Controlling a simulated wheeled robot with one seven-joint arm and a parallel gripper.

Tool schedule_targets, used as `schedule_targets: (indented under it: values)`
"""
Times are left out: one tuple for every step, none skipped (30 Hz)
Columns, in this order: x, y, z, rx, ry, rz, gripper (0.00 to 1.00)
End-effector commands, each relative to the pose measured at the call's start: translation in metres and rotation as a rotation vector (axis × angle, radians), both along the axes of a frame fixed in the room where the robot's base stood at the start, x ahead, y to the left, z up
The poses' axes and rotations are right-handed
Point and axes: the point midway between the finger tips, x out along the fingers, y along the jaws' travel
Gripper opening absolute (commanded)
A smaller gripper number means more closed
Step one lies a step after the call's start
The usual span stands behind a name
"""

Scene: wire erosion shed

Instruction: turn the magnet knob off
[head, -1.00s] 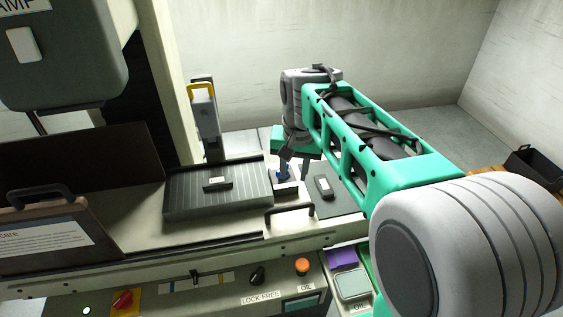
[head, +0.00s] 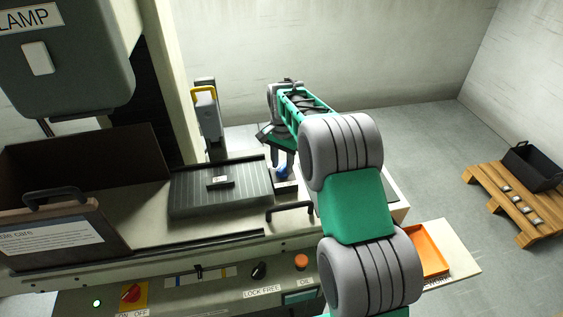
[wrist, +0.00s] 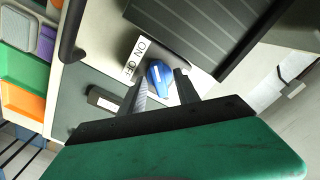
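The blue magnet knob (head: 283,173) sits on a small pale base at the right end of the ribbed dark magnetic chuck (head: 212,203). In the wrist view the knob (wrist: 160,76) stands beside a white ON/OFF label (wrist: 136,58). I cannot tell for sure which word it points to. My gripper (head: 284,160) points down over the knob. In the wrist view my gripper (wrist: 161,80) is open, one finger on either side of the knob. I cannot tell whether either finger touches it.
A dark bar handle (head: 289,209) stands in front of the knob. A grey post with a yellow handle (head: 206,108) rises behind the chuck. A dark block (wrist: 104,99) lies near the gripper. An orange tray (head: 432,252) and a wooden pallet (head: 513,200) are at the right.

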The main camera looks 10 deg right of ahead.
Motion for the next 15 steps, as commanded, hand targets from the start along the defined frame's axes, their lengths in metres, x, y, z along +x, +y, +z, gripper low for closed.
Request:
schedule_targets:
  values:
    - [0.0000,-0.0004,-0.0009,0.000,0.000,-0.001,0.38]
    - [0.0001,-0.0006,-0.0012,0.000,0.000,-0.001,0.38]
    - [0.0001,-0.0008,-0.0013,0.000,0.000,-0.001,0.38]
    - [0.0001,-0.0010,-0.0012,0.000,0.000,-0.001,0.38]
    - [0.0001,-0.0011,-0.0012,0.000,0.000,-0.001,0.38]
    - [0.0001,-0.0012,-0.0012,0.000,0.000,-0.001,0.38]
    - [0.0001,-0.0013,-0.0011,0.000,0.000,-0.001,0.36]
    - [0.0001,-0.0013,-0.0011,0.000,0.000,-0.002,0.33]
    - [0.0001,-0.0013,-0.0010,0.000,-0.001,-0.002,0.30]
    - [0.0001,-0.0014,-0.0010,0.000,-0.001,-0.002,0.28]
    - [0.0001,-0.0014,-0.0009,0.000,-0.001,-0.002,0.25]
    - [0.0001,-0.0014,-0.0009,0.000,-0.001,-0.002,0.22]
    - [0.0001,-0.0014,-0.0009,0.000,-0.001,-0.002,0.19]
    - [0.0001,-0.0014,-0.0008,0.000,-0.001,-0.002,0.17]
    - [0.0001,-0.0014,-0.0008,0.000,-0.001,-0.002,0.14]
